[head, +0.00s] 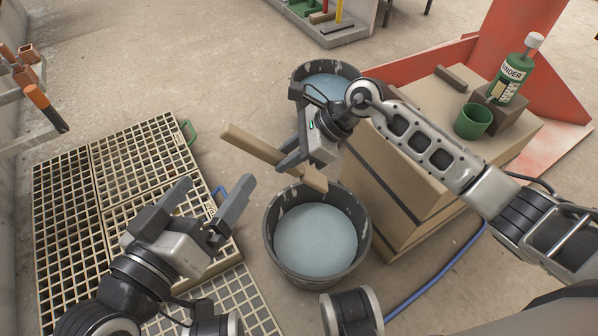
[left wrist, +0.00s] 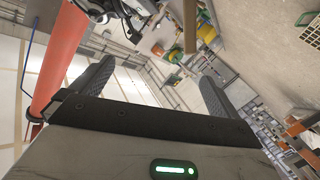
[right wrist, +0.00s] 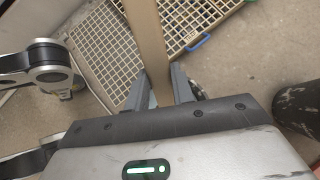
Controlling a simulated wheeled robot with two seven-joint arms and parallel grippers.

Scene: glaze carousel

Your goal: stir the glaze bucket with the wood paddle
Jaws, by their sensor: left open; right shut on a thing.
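The wood paddle (head: 255,145) is a flat pale board. My right gripper (head: 300,163) is shut on it; in the right wrist view the paddle (right wrist: 148,40) runs out between the fingers. It lies slantwise, its near end (head: 315,180) over the back rim of the near bucket as seen from the head, apart from the glaze. The near bucket (head: 274,255) is dark and holds pale blue glaze (head: 316,238). A second such bucket (head: 298,92) stands behind, partly hidden by my right arm. My left gripper (head: 210,208) is open and empty, left of the near bucket.
Floor grating (head: 120,175) lies at left. A cardboard-coloured box stack (head: 395,195) stands right of the buckets, with a green bottle (head: 510,75) and green cup (head: 472,122) on top. A blue hose (head: 440,270) runs along the floor. A rack with an orange-handled tool (head: 42,103) is at far left.

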